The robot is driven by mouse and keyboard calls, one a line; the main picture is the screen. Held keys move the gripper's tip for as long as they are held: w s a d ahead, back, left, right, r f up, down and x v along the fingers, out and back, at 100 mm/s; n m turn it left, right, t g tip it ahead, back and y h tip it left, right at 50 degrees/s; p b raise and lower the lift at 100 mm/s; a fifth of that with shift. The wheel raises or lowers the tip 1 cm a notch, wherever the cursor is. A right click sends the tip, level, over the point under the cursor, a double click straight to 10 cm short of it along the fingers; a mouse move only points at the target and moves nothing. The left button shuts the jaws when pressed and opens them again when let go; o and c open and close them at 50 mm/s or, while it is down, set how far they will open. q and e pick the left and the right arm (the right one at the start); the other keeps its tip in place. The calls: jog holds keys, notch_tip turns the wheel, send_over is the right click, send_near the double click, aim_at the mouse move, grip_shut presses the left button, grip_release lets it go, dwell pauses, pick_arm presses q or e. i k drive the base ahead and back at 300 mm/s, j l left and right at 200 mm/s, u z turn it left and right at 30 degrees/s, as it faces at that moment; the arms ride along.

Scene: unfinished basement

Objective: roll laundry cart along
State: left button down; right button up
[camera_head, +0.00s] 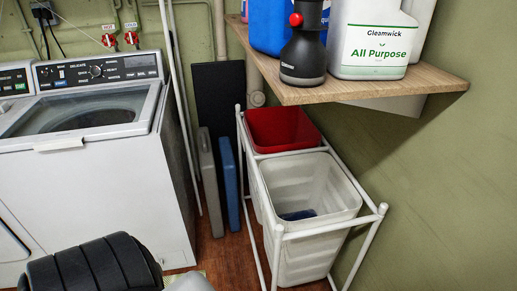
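The laundry cart (330,223) is a white tube frame that stands on the wooden floor along the green wall, right of centre. It holds a red bin (282,128) at the back and a white bin (305,258) in front. A small dark blue item (298,214) lies inside the white bin. The cart's feet and any wheels are out of view or hidden. Neither of my grippers is in view, and nothing of mine is seen touching the cart. A dark ribbed part at the bottom left appears to be part of my arm.
White washing machines (90,115) stand on the left. A wooden shelf (430,80) with detergent bottles (375,40) juts out above the cart's right side. Grey (210,180) and blue (229,182) flat panels lean beside the cart. A narrow floor strip (228,250) lies between washer and cart.

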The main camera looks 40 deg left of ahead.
aim_at(289, 171)
jog(key=u, duration=1.2)
